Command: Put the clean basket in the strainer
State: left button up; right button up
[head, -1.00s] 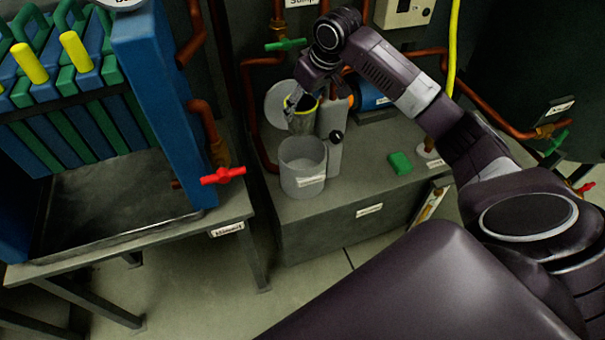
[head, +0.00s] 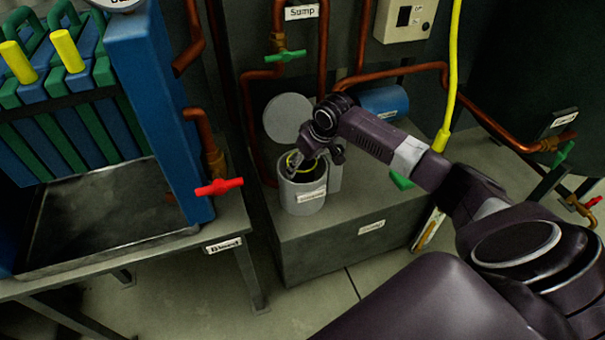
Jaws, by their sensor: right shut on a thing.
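The strainer (head: 303,199) is a grey, open-topped cylinder with a white label, standing on the grey plinth. Its round grey lid (head: 288,117) stands open behind it. My right gripper (head: 294,163) points down at the strainer's mouth and is shut on the basket (head: 299,163). Only the basket's yellow rim shows, at the strainer's opening; its body is hidden by the strainer wall and my gripper. I cannot tell whether it is seated at the bottom. My left gripper is not in view.
A green block (head: 401,181) lies on the plinth (head: 372,228), partly behind my right arm. A red-handled valve (head: 219,187) juts out left of the strainer. A blue motor (head: 384,102) is behind my arm.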

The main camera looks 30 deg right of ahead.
notch_tip(320, 180, down, 2)
jog(key=shift+f+b, duration=0.25)
jog(key=shift+b, duration=0.05)
jog(key=shift+f, duration=0.45)
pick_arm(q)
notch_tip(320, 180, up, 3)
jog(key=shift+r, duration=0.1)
pick_arm(e)
jog(key=shift+f, duration=0.1)
jog(key=o, duration=1)
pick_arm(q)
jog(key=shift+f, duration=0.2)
pick_arm(e)
jog(key=shift+o, duration=0.2)
jog(key=shift+r, duration=0.2)
pick_arm(q)
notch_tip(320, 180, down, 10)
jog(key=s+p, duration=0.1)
jog(key=p, duration=0.2)
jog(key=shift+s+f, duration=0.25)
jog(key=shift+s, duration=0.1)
pick_arm(e)
jog(key=v, duration=1.1)
jog(key=shift+s+r, duration=0.15)
jog(key=shift+r, duration=0.25)
